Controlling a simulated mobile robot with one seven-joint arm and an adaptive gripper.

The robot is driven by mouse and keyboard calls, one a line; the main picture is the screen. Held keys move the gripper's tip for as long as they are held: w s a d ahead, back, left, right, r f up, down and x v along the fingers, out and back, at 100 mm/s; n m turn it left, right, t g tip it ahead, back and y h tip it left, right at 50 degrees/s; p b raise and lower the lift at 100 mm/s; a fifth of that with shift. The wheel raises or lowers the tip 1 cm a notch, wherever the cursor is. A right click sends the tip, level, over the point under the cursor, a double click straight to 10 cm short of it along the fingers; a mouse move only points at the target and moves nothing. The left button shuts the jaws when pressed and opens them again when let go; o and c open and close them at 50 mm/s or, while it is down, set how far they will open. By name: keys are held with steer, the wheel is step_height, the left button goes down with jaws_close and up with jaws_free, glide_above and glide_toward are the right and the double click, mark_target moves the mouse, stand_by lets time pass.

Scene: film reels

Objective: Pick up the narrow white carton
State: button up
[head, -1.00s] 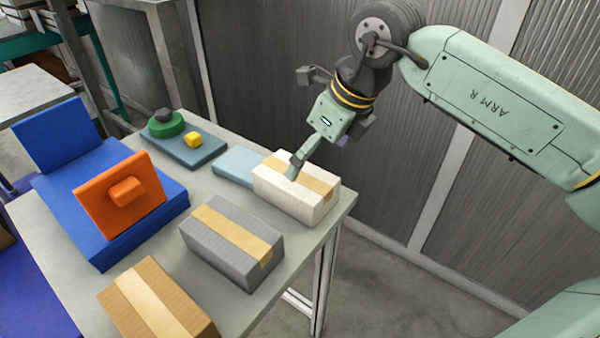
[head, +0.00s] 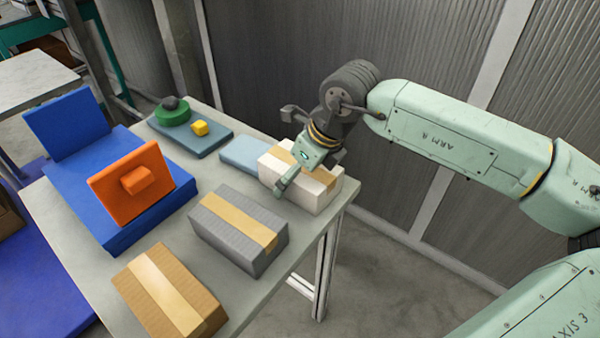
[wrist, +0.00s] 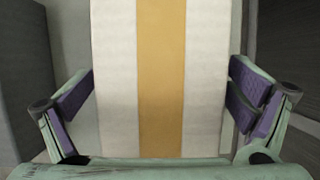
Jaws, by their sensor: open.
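The narrow white carton (head: 312,195), with a tan tape strip along its top, stands near the right edge of the table. My gripper (head: 284,186) is low at the carton in the head view, and part of the carton is hidden behind it. In the wrist view the white carton (wrist: 115,80) fills the middle between the two purple-padded fingers of my gripper (wrist: 160,103).
A grey taped carton (head: 238,235) stands close by, and a brown one (head: 170,292) is nearer the front. A flat light-blue box (head: 243,154) lies beside the white carton. Blue and orange pieces (head: 130,184) stand at the left. The table edge (head: 345,205) is near the white carton.

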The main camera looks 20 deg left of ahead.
steer(key=shift+c, duration=0.4)
steer(key=c, duration=1.5)
